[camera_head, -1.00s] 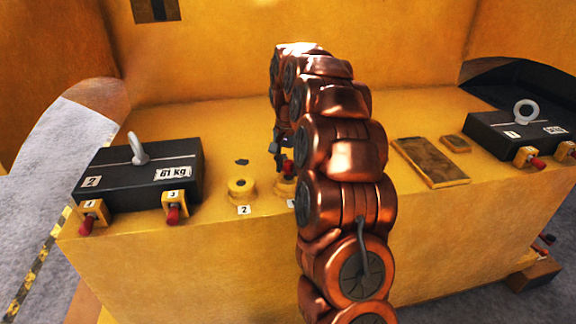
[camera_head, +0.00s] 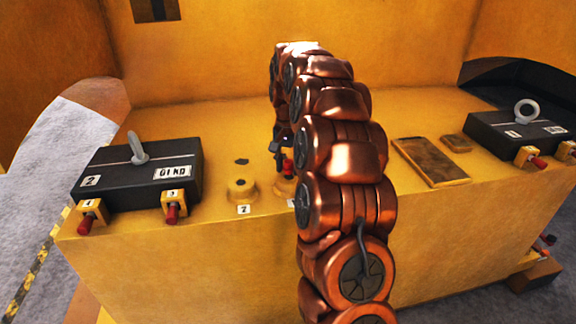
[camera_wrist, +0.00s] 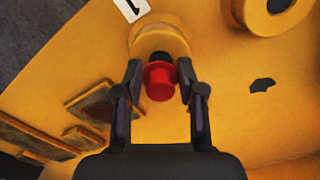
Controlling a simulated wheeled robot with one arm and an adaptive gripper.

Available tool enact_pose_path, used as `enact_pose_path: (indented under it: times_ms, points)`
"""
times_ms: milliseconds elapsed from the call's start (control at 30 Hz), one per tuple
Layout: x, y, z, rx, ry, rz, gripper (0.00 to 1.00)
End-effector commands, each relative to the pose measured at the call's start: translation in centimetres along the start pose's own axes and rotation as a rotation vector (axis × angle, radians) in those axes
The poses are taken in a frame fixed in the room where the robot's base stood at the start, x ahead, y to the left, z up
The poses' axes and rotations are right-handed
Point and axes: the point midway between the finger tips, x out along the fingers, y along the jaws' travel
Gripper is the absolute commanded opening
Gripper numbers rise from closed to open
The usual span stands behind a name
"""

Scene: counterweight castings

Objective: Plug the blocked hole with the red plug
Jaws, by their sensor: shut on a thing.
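My gripper (camera_wrist: 160,85) is shut on the red plug (camera_wrist: 160,80), which sits between its fingertips in the wrist view. The plug also shows in the head view (camera_head: 288,168), upright over the right yellow boss (camera_head: 284,188). In the wrist view that boss (camera_wrist: 150,32), beside a label reading 1, lies just beyond the plug. A dark part shows behind the red head. The boss's hole is hidden, and I cannot tell whether the plug touches it. The left boss (camera_head: 241,189), labelled 2, stands apart; its dark round top shows in the wrist view (camera_wrist: 278,5).
A black casting (camera_head: 140,176) with an eyebolt and red-tipped yellow clamps stands left; another (camera_head: 520,133) stands right. Two flat brownish plates (camera_head: 431,161) (camera_head: 455,143) lie right of my arm. A dark patch (camera_head: 241,161) marks the yellow surface. Yellow walls rise behind.

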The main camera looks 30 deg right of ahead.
Motion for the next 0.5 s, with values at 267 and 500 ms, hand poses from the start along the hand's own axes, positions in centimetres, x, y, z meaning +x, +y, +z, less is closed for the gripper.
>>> enact_pose_path:
  times_ms: [267,500]
  points:
    - [0.03,-0.01,-0.02,0.000,0.001,0.000,0.15]
    - [0.54,-0.01,-0.03,0.000,0.001,-0.001,0.15]
